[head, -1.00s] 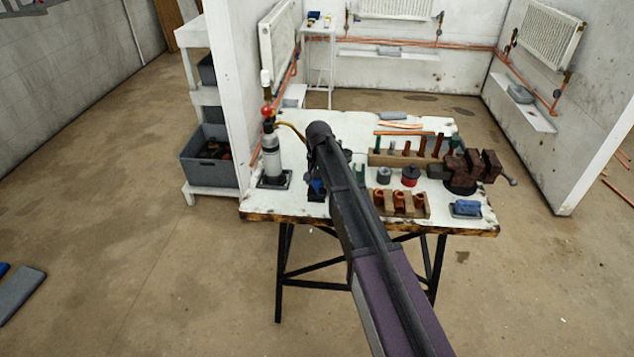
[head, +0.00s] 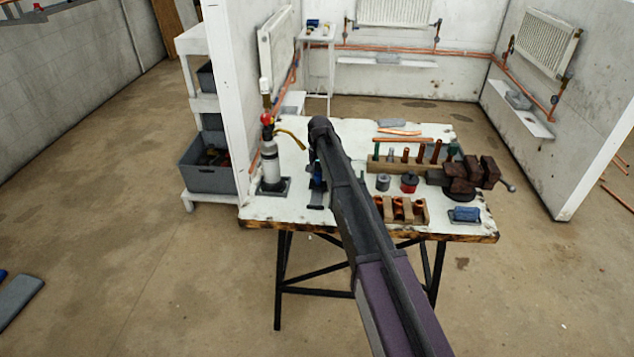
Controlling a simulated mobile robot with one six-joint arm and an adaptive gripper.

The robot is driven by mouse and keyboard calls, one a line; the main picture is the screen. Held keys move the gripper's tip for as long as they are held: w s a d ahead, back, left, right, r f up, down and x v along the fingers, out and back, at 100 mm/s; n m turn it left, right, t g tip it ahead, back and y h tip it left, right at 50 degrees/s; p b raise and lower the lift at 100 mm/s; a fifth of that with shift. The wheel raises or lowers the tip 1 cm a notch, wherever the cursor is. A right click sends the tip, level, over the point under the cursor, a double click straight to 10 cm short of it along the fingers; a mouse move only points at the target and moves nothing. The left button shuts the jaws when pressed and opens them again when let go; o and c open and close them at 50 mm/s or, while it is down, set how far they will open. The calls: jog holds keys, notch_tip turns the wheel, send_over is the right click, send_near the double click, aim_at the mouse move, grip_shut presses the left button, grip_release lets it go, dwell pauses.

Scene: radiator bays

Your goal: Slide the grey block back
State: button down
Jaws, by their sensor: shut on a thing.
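My arm (head: 352,215) reaches up over the workbench and covers the middle of it. My gripper (head: 317,190) shows only in part, dark against the bench top to the left of the arm link, beside a small blue patch. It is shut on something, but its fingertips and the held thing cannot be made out. A flat grey block (head: 390,122) lies at the back of the bench, apart from my gripper. Other grey blocks lie on the back wall ledge (head: 387,59) and the right wall ledge (head: 518,100).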

jog(key=w, duration=0.7)
jog(key=shift+w+d, duration=0.1)
jog(key=shift+w, duration=0.05)
jog(key=shift+c, duration=1.7)
grip_release()
jog(key=shift+w, duration=0.1)
jog(key=shift+s, duration=0.25)
jog(key=s, duration=1.4)
jog(key=shift+a, duration=0.2)
jog(key=shift+s+r+p, duration=0.15)
jog(key=shift+r+p, duration=0.6)
notch_tip(320, 180, up, 13)
jog(key=p, duration=1.3)
jog(key=s+d+f+b, duration=0.3)
jog(key=s+d, duration=0.4)
jog(key=d, duration=0.1)
jog(key=s+d+f+n+b, duration=0.1)
jog(key=s+d+f+b, duration=0.2)
jog(key=s+d, duration=0.4)
jog(key=shift+s+d+f, duration=0.2)
jog(key=shift+s+d, duration=0.2)
jog(key=shift+s, duration=0.05)
